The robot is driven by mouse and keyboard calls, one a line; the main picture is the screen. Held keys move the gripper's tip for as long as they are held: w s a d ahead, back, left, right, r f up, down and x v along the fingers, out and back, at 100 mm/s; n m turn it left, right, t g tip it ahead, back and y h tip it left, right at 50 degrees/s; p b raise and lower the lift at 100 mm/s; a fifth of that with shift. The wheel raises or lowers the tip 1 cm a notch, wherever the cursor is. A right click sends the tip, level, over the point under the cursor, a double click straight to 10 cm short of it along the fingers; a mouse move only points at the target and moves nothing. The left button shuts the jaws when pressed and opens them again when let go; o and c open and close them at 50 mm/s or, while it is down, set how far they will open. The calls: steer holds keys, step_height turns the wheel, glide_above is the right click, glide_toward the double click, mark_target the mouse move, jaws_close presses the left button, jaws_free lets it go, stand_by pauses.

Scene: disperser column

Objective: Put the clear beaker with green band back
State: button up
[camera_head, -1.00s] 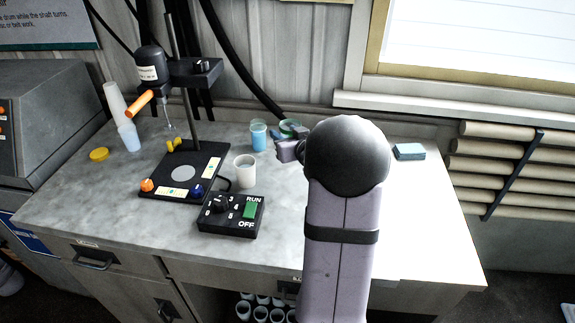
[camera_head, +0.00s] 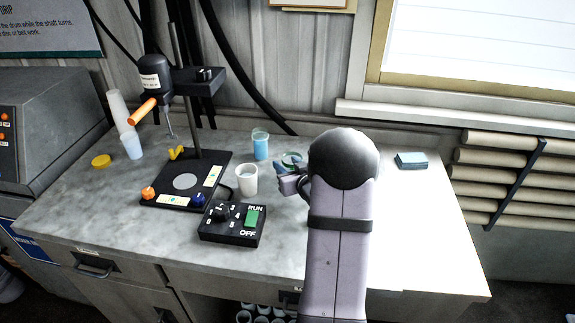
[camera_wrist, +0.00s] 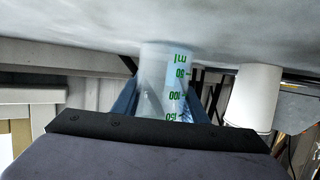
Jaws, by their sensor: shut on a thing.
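The clear beaker with green markings (camera_wrist: 165,80) is between my gripper's blue fingers (camera_wrist: 168,105) in the wrist view, which shows the bench inverted. My gripper (camera_head: 290,180) is shut on it. In the head view, the beaker's green rim (camera_head: 292,158) shows just beyond the fingers, and my arm and gripper hide most of the rest. It looks upright, close to the grey bench top (camera_head: 100,205). I cannot tell whether its base touches the bench.
A white beaker (camera_head: 247,181) stands left of my gripper and a beaker of blue liquid (camera_head: 261,145) behind it. The disperser stand (camera_head: 185,182) and control box (camera_head: 232,224) are further left. A blue-green stack (camera_head: 411,161) lies right.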

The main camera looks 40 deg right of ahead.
steer(key=o, duration=1.1)
steer(key=shift+f, duration=0.1)
steer(key=shift+o, duration=0.2)
steer(key=shift+r, duration=0.25)
steer(key=shift+s, duration=0.25)
steer(key=b+v, duration=0.1)
steer(key=v, duration=1)
steer(key=shift+s+a+r, duration=0.1)
steer(key=shift+s+r, duration=0.05)
steer(key=shift+s, duration=0.05)
